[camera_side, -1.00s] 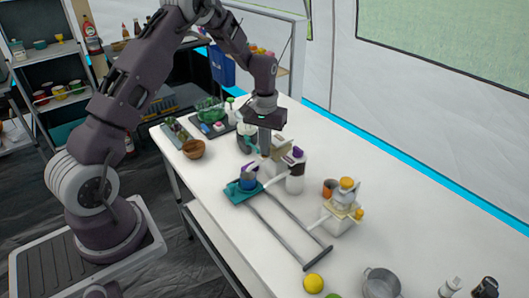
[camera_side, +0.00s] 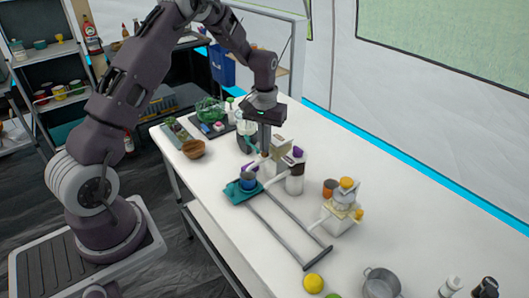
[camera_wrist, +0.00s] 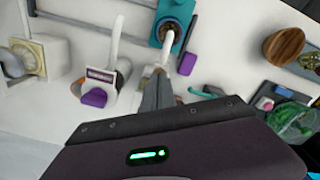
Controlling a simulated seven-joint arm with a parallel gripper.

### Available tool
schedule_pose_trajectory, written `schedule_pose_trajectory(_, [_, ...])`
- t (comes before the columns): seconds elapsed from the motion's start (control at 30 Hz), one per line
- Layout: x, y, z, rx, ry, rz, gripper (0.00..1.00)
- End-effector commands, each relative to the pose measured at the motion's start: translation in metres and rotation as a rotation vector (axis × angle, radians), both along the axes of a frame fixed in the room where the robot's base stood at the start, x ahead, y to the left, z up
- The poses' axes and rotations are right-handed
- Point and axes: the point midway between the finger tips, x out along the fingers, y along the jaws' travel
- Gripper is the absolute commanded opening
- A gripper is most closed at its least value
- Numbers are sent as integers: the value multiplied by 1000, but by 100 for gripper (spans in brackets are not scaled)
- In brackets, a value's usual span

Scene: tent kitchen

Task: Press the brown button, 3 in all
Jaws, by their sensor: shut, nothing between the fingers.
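My gripper (camera_side: 264,150) is shut and empty, pointing down over the white appliances in the middle of the table. In the wrist view its closed fingertips (camera_wrist: 158,72) are close to a white arm beside a teal stand (camera_wrist: 157,40). A cup with a brown, round inside (camera_wrist: 172,28) stands on that stand. In the side view the stand (camera_side: 237,194) holds a blue cup (camera_side: 248,181). I cannot clearly pick out a brown button; my gripper may cover it. Whether the fingertips touch anything cannot be told.
A white dispenser with a purple part (camera_side: 298,152) stands close to the right of my gripper. Farther right are a white and yellow machine (camera_side: 341,213), an orange-brown cup (camera_side: 330,187) and a metal pot (camera_side: 380,283). A wooden bowl (camera_side: 194,149) is at left.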

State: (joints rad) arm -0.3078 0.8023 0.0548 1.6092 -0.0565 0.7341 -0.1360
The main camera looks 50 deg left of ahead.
Motion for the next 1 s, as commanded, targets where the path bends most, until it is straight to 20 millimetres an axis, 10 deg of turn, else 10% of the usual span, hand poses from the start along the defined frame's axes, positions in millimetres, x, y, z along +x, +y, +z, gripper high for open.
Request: schedule_pose_trajectory(1.0, [1,-1,-11,-1,-2,-1,0])
